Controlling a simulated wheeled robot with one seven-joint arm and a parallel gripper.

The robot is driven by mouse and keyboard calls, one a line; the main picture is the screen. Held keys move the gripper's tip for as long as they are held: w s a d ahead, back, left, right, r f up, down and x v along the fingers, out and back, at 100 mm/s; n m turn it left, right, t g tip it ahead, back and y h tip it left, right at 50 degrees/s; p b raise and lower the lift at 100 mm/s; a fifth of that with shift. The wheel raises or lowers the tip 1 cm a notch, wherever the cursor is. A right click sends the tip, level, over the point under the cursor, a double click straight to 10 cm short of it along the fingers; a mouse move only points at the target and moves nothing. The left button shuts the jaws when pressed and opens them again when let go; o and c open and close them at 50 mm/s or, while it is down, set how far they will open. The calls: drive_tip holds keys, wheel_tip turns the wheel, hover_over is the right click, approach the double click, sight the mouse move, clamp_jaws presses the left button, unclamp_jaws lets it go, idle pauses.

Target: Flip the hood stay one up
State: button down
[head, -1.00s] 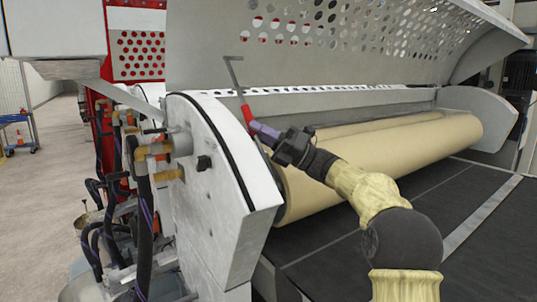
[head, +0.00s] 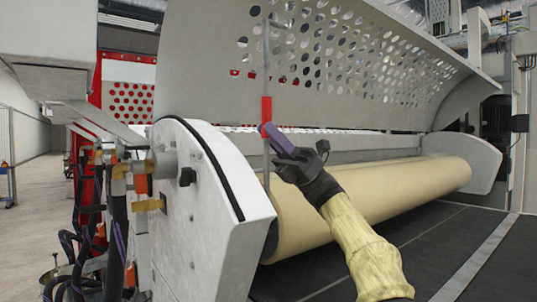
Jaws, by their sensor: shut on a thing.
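The hood stay (head: 266,65) is a thin grey rod with a red grip (head: 266,110) partway up. It stands close to upright beside the white end plate, with its top in front of the perforated hood. My gripper (head: 267,131) is shut on the stay at the lower part of the red grip, and its fingers hide that part. The hood (head: 400,65) is raised above the rollers. Whether the stay's top touches the hood cannot be told.
The white end plate (head: 215,215) stands left of my arm. Tan rollers (head: 400,195) lie behind and right of my gripper, above a dark belt (head: 390,250). Hoses and brass fittings (head: 120,185) crowd the left side. Open floor (head: 35,180) lies at far left.

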drive_tip(key=shift+s+d+f+n+g+h+b, duration=0.1)
drive_tip(key=shift+s+d+n+g+h+b, duration=0.15)
drive_tip(key=shift+n+g, duration=0.35)
drive_tip(key=shift+s+d+f+n+g+h+b, duration=0.1)
drive_tip(key=shift+s+n+g+h+b, duration=0.15)
drive_tip(key=shift+n+g, duration=0.4)
drive_tip(key=shift+s+d+f+n+g+h+b, duration=0.1)
drive_tip(key=shift+s+d+n+g+h, duration=0.15)
drive_tip(key=shift+n+g, duration=0.35)
drive_tip(key=c, duration=1.6)
unclamp_jaws()
drive_tip(key=shift+r, duration=0.1)
drive_tip(key=shift+d, duration=0.1)
drive_tip(key=b+v, duration=0.1)
drive_tip(key=v, duration=1.1)
drive_tip(key=shift+w, duration=0.1)
drive_tip(key=shift+r, duration=0.1)
